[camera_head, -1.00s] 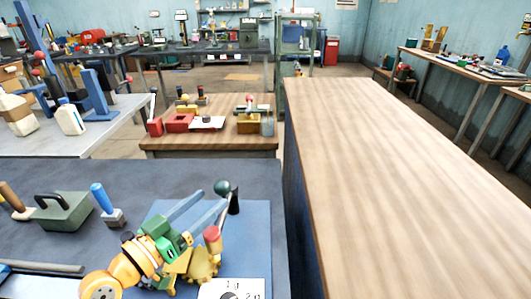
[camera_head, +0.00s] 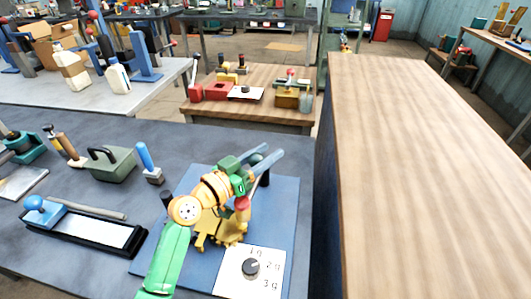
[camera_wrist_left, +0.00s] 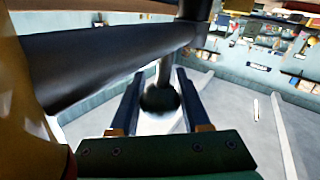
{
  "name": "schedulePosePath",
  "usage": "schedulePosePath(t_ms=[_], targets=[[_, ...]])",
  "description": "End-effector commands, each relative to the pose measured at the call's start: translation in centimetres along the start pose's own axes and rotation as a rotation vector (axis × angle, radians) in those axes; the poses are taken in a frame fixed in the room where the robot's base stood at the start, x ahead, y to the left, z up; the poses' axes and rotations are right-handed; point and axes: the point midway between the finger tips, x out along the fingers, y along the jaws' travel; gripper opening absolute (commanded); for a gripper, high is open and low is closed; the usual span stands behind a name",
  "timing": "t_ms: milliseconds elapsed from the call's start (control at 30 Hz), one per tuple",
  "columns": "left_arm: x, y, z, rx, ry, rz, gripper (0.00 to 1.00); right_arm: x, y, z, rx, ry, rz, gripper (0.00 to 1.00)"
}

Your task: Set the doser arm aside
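The doser (camera_head: 223,228), with a yellow toothed body and a red-topped part (camera_head: 243,203), stands on a blue mat (camera_head: 284,222). A dial plate (camera_head: 235,283) marked 1g, 2g, 3g lies in front of it. My left gripper (camera_head: 268,160) reaches over the doser from the front. Its fingers lie on both sides of the doser arm's dark ball knob (camera_wrist_left: 160,98), which fills the gap between them in the left wrist view. They look shut on it. A thick black bar (camera_wrist_left: 110,55) crosses close by there. My arm hides part of the doser. My right gripper is out of view.
Left of the mat are a blue-handled tool (camera_head: 146,163), a green weight-like block (camera_head: 108,165) and a black tray with a pale plate (camera_head: 100,232). A bare wooden counter (camera_head: 425,180) stands to the right, across a narrow gap.

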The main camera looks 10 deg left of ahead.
Motion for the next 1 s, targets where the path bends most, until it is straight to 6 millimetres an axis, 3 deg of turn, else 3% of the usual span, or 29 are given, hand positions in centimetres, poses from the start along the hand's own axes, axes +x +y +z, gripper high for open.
schedulePosePath(t_ms=[33, 100, 1000], targets=[[-0.01, -0.01, 0.0, 0.0, 0.0, 0.0, 0.19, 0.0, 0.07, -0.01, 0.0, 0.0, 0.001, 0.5], [-0.01, -0.01, 0.0, 0.0, 0.0, 0.0, 0.0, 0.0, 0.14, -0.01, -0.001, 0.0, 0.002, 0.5], [-0.02, -0.01, -0.03, 0.0, 0.001, 0.0, 0.0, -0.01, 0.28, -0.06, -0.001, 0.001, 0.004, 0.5]])
